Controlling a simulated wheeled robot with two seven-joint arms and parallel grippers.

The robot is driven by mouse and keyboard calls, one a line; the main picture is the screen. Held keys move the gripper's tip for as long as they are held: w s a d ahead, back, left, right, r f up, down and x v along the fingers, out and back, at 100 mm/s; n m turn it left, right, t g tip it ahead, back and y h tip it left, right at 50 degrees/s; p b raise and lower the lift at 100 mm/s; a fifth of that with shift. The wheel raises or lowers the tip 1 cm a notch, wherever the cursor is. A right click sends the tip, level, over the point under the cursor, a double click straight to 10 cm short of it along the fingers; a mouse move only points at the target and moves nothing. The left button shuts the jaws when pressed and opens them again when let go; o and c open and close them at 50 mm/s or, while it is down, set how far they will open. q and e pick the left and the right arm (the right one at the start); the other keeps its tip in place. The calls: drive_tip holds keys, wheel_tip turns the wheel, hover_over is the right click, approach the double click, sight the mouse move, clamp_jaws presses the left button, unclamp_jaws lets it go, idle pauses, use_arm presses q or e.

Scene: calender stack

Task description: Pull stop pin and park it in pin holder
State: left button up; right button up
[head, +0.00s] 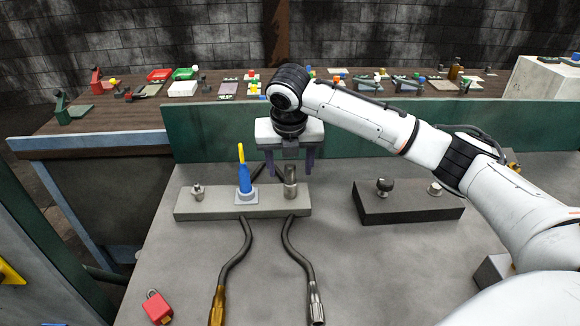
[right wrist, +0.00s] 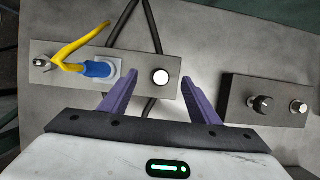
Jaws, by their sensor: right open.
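My right gripper (head: 290,166) is open, pointing down above the right end of a pale grey block. Its two purple fingers also show in the right wrist view (right wrist: 160,84). An upright silver cylindrical pin (head: 290,182) stands on that block, and its round top shows between the fingertips in the wrist view (right wrist: 161,76). I cannot tell whether the fingers touch it. A blue piece with a yellow lever (head: 244,176) stands mid-block, and a small metal post (head: 197,192) at its left end. Which part is the stop pin or the pin holder is not clear. My left gripper is not in view.
A dark block (head: 408,207) with a black knob and a silver knob sits to the right. Two dark hoses (head: 300,258) run forward from the grey block. A red padlock-like piece (head: 157,307) lies front left. A green panel (head: 370,132) stands behind.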

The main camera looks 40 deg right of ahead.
drive_tip(key=shift+r, duration=3.3)
drive_tip(key=shift+s+f, duration=0.1)
